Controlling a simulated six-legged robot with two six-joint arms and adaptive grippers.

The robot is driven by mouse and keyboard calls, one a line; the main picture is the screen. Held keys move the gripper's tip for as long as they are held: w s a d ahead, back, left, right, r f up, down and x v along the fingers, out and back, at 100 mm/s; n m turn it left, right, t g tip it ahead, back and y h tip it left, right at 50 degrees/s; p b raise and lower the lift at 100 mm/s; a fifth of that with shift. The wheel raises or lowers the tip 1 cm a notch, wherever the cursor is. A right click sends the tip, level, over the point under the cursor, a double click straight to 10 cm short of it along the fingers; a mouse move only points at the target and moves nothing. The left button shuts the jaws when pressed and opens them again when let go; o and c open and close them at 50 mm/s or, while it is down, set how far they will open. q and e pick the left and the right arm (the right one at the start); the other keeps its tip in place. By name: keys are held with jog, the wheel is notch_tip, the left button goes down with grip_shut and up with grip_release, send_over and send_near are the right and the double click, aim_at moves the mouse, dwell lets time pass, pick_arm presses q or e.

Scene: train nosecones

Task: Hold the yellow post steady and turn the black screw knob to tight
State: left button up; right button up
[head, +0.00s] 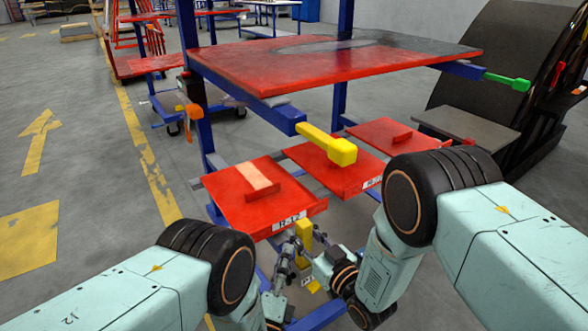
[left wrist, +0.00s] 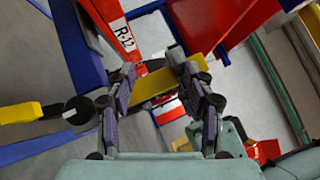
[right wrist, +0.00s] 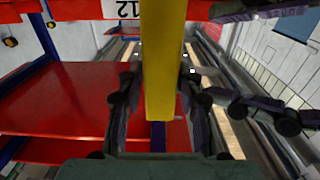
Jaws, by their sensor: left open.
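The yellow post (right wrist: 165,80) stands between the fingers of my right gripper (right wrist: 160,85) in the right wrist view. Those fingers are spread, with a gap left of the post; contact on the right side is unclear. In the head view the yellow post (head: 304,234) shows beside my right gripper (head: 318,262). My left gripper (head: 285,262) is low beside it. In the left wrist view my left gripper (left wrist: 158,80) is open, with a yellow bar seen between its fingers. The black screw knob (left wrist: 78,110) is left of these fingers, beside a yellow arm (left wrist: 20,113). I cannot tell how tight it is.
Red panels (head: 262,205) and a red tabletop (head: 330,62) on a blue frame stand just beyond the grippers. A yellow handle (head: 335,147) sticks out above. A black curved shell (head: 490,60) is at right.

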jog(key=shift+o, duration=1.3)
jog(key=shift+s, duration=0.1)
pick_arm(q)
jog(key=shift+d, duration=0.1)
pick_arm(e)
jog(key=shift+a, duration=0.1)
